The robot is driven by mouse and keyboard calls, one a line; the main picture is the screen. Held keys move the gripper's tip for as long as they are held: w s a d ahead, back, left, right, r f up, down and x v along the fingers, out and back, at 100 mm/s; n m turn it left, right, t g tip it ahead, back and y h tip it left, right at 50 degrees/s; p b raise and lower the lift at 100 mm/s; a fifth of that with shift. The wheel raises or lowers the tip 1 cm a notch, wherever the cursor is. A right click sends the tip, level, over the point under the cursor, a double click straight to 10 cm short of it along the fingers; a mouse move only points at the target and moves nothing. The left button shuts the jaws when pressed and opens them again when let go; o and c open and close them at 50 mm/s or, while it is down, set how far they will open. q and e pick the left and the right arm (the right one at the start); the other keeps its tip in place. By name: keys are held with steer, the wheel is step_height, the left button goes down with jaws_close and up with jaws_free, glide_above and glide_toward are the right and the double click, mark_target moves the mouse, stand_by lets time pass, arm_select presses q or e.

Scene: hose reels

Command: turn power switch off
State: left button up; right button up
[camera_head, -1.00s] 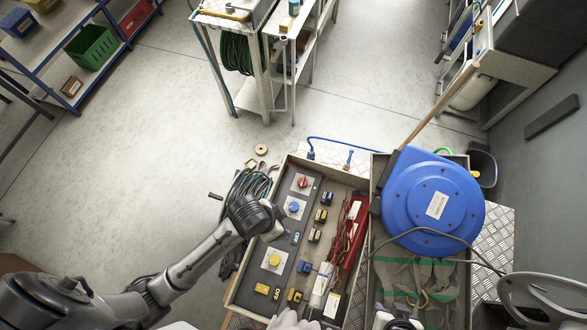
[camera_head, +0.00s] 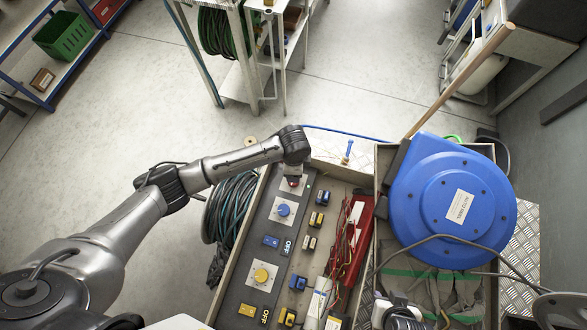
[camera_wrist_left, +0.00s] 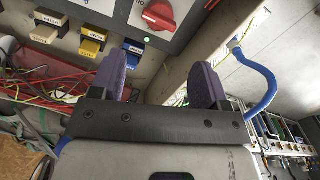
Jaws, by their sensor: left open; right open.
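A red rotary switch (camera_head: 293,182) sits at the far end of the dark panel in the box. My left wrist partly covers it in the head view. The left wrist view shows the red switch (camera_wrist_left: 158,14) on a pale plate, with a lit green lamp (camera_wrist_left: 147,40) beside it. My left gripper (camera_wrist_left: 158,84) is open and empty, its two purple fingers apart from the switch. A blue knob (camera_head: 284,210) and a yellow knob (camera_head: 262,275) are nearer on the panel. My right gripper (camera_head: 398,310) is open at the bottom, over the box's right compartment.
A blue hose reel (camera_head: 450,200) stands on the right of the box. A coiled dark hose (camera_head: 230,208) is at the box's left. A blue hose (camera_wrist_left: 262,85) rises beside my left gripper.

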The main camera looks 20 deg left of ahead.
arm_select(q)
step_height(320, 180, down, 12)
steer(key=shift+r+b, duration=0.1)
steer(key=shift+b, duration=0.85)
steer(key=c, duration=0.7)
steer(key=shift+o, duration=0.2)
